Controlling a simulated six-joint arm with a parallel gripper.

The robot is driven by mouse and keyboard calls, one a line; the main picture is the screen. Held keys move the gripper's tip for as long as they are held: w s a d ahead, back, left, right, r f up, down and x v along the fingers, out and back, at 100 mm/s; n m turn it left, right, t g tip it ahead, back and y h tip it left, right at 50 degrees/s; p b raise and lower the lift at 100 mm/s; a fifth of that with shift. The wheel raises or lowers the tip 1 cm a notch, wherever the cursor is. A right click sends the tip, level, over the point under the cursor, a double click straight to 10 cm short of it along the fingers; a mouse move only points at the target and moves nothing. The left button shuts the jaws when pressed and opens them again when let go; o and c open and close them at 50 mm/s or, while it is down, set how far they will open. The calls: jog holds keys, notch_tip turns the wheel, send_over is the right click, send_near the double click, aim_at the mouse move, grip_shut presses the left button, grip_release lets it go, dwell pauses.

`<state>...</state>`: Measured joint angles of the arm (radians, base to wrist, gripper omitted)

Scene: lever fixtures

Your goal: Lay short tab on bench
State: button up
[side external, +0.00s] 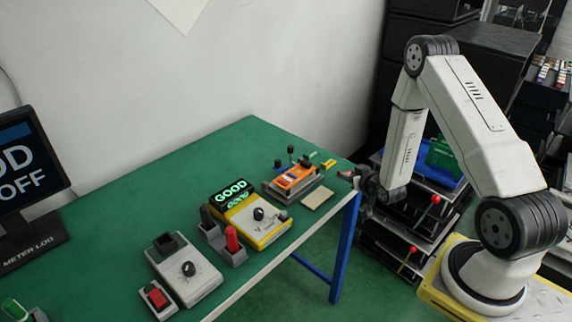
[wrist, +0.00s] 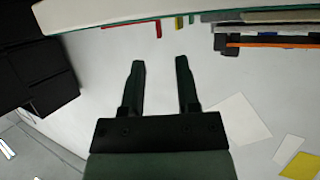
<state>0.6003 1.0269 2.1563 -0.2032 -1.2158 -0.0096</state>
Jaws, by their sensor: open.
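Small coloured tabs lie at the far right corner of the green bench (side external: 150,170): a green one (side external: 313,155), a yellow one (side external: 328,163) and a red piece (side external: 346,173). I cannot tell which is the short tab. In the wrist view red (wrist: 130,24), yellow (wrist: 179,23) and green (wrist: 191,18) pieces show along the top, beyond my fingertips.
An orange meter (side external: 297,177) in a grey holder and a beige pad (side external: 318,198) are near the corner. The bench's back left is clear.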

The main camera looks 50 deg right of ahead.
jog(key=v, duration=0.6)
dwell(0.7)
jog(key=w+a+r+n+g+y, duration=0.25)
jog(key=a+r+g, duration=0.3)
jog(key=a, duration=0.45)
jog(key=s+a+r+n+g+y, duration=0.2)
jog(key=s+a+r+g, duration=0.2)
jog(key=s+a+r, duration=0.3)
jog(key=s+a, duration=0.2)
jog(key=a, duration=0.2)
jog(key=shift+y, duration=0.35)
